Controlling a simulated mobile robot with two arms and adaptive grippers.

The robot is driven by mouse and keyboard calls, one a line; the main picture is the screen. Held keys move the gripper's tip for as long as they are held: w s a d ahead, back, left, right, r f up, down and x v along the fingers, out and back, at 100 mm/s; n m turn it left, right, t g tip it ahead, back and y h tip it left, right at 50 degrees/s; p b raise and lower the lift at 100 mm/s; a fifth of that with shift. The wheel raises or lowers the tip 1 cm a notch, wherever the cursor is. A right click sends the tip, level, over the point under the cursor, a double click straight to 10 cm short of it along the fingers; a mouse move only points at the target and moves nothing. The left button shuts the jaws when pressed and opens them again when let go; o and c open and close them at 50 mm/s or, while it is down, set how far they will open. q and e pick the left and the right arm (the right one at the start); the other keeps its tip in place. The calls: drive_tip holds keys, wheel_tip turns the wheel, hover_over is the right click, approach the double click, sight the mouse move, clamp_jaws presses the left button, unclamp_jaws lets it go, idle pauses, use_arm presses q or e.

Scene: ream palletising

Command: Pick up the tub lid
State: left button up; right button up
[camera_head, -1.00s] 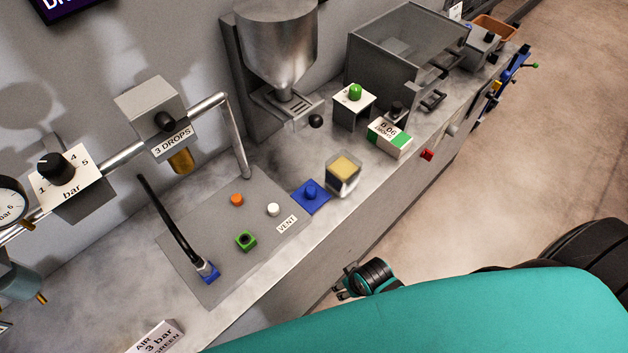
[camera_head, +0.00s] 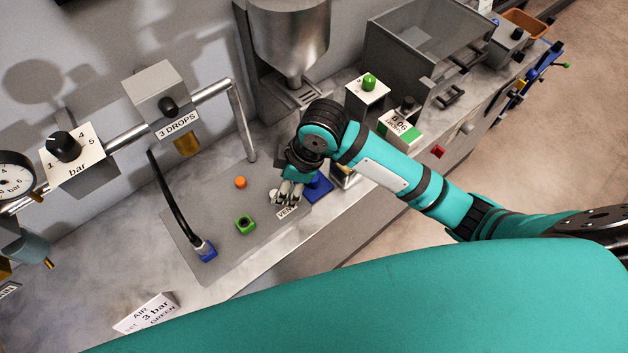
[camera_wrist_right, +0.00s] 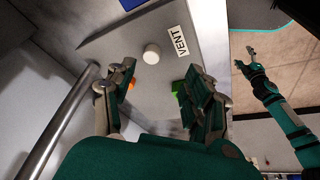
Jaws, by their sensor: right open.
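The tub lid (camera_head: 320,188) is a flat blue square with a blue knob. It lies on the bench just right of the grey panel, partly covered by my right gripper in the head view. At the top edge of the right wrist view a blue patch (camera_wrist_right: 131,4) shows, likely the lid. The clear tub (camera_head: 344,178) with yellow contents stands beyond it, mostly hidden by my right arm. My right gripper (camera_head: 286,191) is open and empty, pointing down above the panel by the VENT label, left of the lid. My left gripper (camera_wrist_right: 249,62) appears small in the right wrist view, off the bench; its jaws are unclear.
A pipe post (camera_head: 242,125) and a hopper (camera_head: 290,40) stand behind.

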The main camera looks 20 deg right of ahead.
drive_tip(key=w+d+r+n+g+h, duration=0.25)
drive_tip(key=w+d+r+n, duration=0.2)
drive_tip(key=d+r, duration=0.3)
drive_tip(key=h+p, duration=0.1)
drive_tip(key=p, duration=0.1)
hover_over(314, 183)
drive_tip(key=shift+n+t, duration=0.25)
drive_tip(key=shift+t, duration=0.2)
drive_tip(key=f, duration=0.7)
drive_tip(key=w+f, duration=0.1)
drive_tip(key=f, duration=0.2)
drive_tip(key=shift+d+f, duration=0.15)
drive_tip(key=shift+f, duration=0.25)
drive_tip(key=shift+f+p, duration=0.4)
drive_tip(key=shift+f, duration=0.1)
wheel_tip(314, 183, down, 4)
drive_tip(key=shift+w+f+p, duration=0.15)
drive_tip(key=shift+f+p, duration=0.1)
drive_tip(key=shift+p, duration=0.25)
use_arm(q)
drive_tip(key=r, duration=0.2)
drive_tip(key=d+r, duration=0.1)
drive_tip(key=r, duration=0.1)
use_arm(e)
drive_tip(key=c, duration=1)
use_arm(q)
drive_tip(key=shift+f, duration=0.1)
use_arm(e)
drive_tip(key=shift+r, duration=0.1)
